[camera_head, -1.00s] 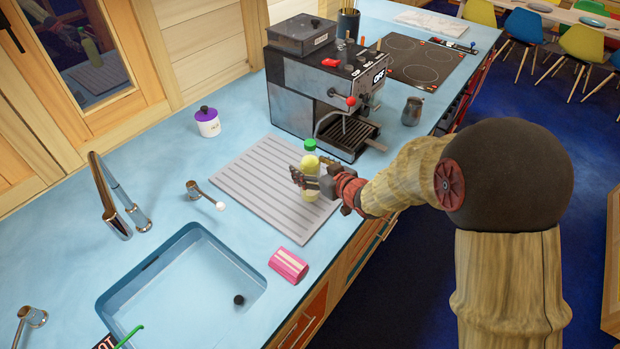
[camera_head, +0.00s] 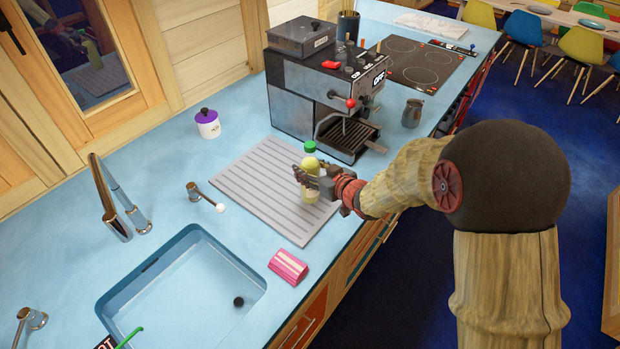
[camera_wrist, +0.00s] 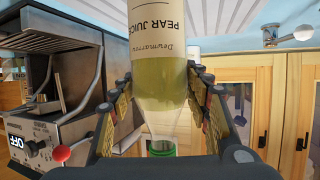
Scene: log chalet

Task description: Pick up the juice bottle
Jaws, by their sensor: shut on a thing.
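The juice bottle (camera_head: 311,163) is clear, with yellowish juice and a green cap. It is upright over the grey ribbed mat (camera_head: 262,178). My gripper (camera_head: 309,176) is shut on the bottle's body, coming from the right. In the wrist view the bottle (camera_wrist: 165,100) appears upside down, with its "PEAR JUICE" label showing and its neck and cap toward the camera. The fingers of my gripper (camera_wrist: 160,88) lie on both sides of it. I cannot tell whether the bottle's base touches the mat.
A coffee machine (camera_head: 290,92) stands just behind the bottle. A pink striped item (camera_head: 288,266) lies in front, beside the sink (camera_head: 180,290). A white jar with a purple lid (camera_head: 207,124) stands at the back. The counter between the jar and the mat is clear.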

